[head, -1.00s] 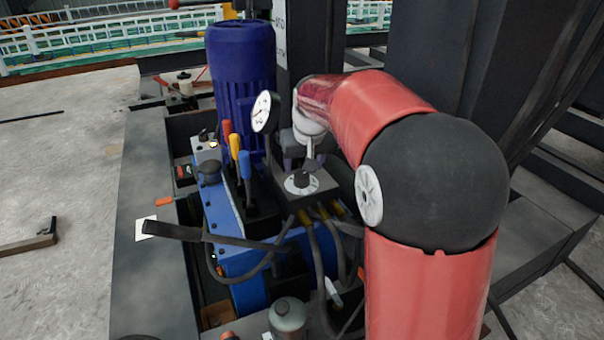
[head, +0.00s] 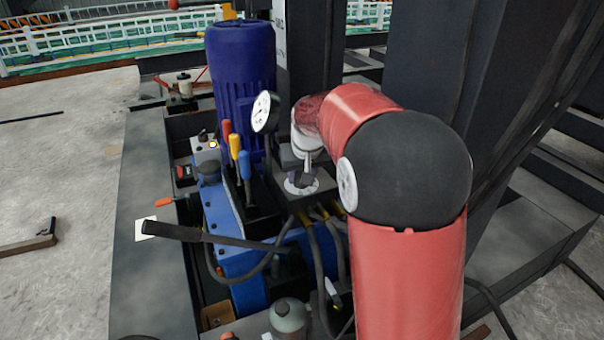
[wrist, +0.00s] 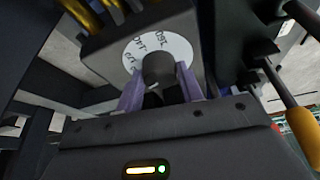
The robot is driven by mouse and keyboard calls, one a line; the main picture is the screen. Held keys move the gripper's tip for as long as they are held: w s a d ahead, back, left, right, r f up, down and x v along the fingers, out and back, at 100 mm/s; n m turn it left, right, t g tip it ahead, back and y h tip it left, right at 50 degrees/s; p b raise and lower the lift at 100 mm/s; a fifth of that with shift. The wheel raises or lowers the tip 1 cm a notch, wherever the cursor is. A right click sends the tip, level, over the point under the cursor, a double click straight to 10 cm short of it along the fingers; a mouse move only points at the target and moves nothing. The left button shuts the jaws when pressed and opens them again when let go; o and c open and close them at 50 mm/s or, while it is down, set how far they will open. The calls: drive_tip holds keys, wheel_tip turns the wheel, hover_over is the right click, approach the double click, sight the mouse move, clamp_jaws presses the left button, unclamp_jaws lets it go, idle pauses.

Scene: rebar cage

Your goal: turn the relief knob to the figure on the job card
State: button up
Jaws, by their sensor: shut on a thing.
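The relief knob (wrist: 158,68) is a dark round knob in front of a white dial plate (wrist: 180,46) with black figures, too blurred to read surely. In the wrist view my gripper (wrist: 157,84) has its two pale purple fingers on either side of the knob, shut on it. In the head view my gripper (head: 301,178) reaches down onto the dial plate (head: 300,187) on the dark valve block (head: 322,185), and hides most of the knob. A white card (head: 146,228) lies on the dark ledge at the left; no writing on it can be read.
Red, yellow and blue levers (head: 237,150) stand close left of my gripper. A round gauge (head: 262,112) and the blue motor (head: 240,85) are behind them. Hoses (head: 312,245) run below the block. A black handle (head: 185,233) sticks out left.

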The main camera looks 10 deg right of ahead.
drive_tip(key=shift+d+f+n+y+b, duration=0.15)
drive_tip(key=shift+n+y+b, duration=0.35)
drive_tip(key=shift+n, duration=0.6)
drive_tip(key=shift+n+y, duration=0.3)
drive_tip(key=shift+n, duration=0.6)
drive_tip(key=o, duration=1)
drive_tip(key=shift+r, duration=0.2)
drive_tip(key=v, duration=0.6)
drive_tip(key=shift+r, duration=0.35)
drive_tip(key=shift+s+d+r, duration=0.1)
drive_tip(key=shift+s+r, duration=0.2)
drive_tip(key=shift+r, duration=0.15)
